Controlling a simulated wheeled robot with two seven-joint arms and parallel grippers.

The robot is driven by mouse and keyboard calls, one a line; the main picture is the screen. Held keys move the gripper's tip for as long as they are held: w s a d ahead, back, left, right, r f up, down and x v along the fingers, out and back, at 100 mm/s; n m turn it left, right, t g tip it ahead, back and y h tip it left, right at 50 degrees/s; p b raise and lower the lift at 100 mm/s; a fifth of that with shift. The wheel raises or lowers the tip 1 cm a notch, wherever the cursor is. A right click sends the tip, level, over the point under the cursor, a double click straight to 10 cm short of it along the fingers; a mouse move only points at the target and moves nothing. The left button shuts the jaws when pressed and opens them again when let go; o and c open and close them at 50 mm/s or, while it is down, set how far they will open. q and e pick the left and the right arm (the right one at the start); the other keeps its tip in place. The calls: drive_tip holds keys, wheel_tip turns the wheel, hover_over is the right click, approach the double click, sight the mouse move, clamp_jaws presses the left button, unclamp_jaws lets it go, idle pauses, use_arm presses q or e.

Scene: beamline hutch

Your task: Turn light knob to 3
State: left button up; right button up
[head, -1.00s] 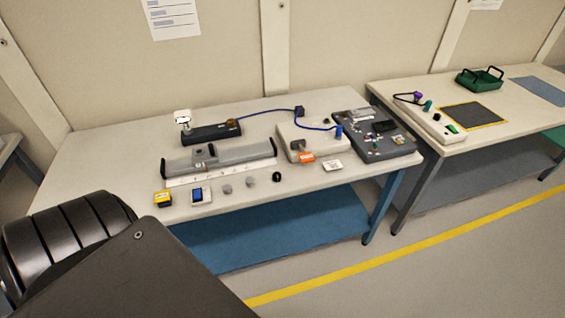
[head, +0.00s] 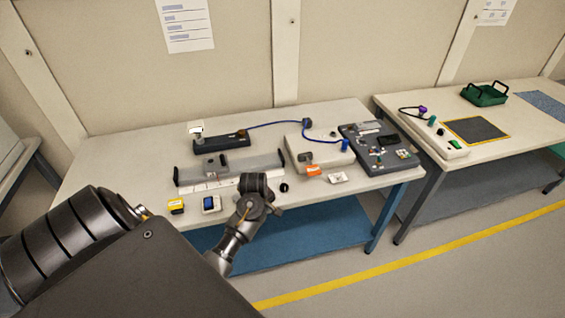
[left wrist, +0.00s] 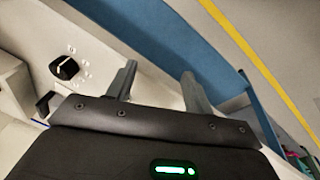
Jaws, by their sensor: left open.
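A black round knob (left wrist: 64,68) with a white pointer line shows in the left wrist view, with small printed marks around it on a pale surface. The marks are too small to read surely. A small black round piece near the table's front edge in the head view (head: 283,187) looks like this knob. My left gripper (left wrist: 158,84) is open and empty, its two fingers apart, to the right of the knob in the wrist view and not touching it. In the head view my left arm reaches over the table front just left of the knob; its fingers cannot be made out.
A second table (head: 520,135) stands at the right.

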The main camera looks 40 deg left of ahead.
sight(284, 186)
use_arm(q)
drive_tip(key=w+a+r+n, duration=0.1)
drive_tip(key=n, duration=0.1)
drive_tip(key=w+a+r+n+h, duration=0.1)
drive_tip(key=w, duration=0.1)
drive_tip(key=w+a+r+n, duration=0.1)
drive_tip(key=w+n, duration=0.1)
drive_tip(key=shift+a+r+n, duration=0.1)
drive_tip(key=shift+r+n, duration=0.15)
drive_tip(key=shift+n, duration=0.05)
drive_tip(key=w+a+r+n+t+h, duration=0.1)
drive_tip(key=w+r+n+t+h, duration=0.15)
drive_tip(key=w+r+n, duration=0.45)
drive_tip(key=shift+n+g+h, duration=0.3)
drive_tip(key=shift+g+h, duration=0.05)
drive_tip(key=shift+g, duration=0.1)
drive_tip(key=x, duration=0.3)
drive_tip(key=b+x, duration=0.1)
drive_tip(key=x, duration=0.2)
drive_tip(key=s+x, duration=0.1)
drive_tip(key=x, duration=0.3)
drive_tip(key=shift+w+a+f, duration=0.1)
drive_tip(key=shift+f, duration=0.2)
drive_tip(key=shift+w+f+b, duration=0.15)
drive_tip(key=shift+f+b, duration=0.15)
drive_tip(key=shift+f, duration=0.1)
use_arm(e)
drive_tip(key=shift+w+f, duration=0.3)
drive_tip(key=shift+f, duration=0.45)
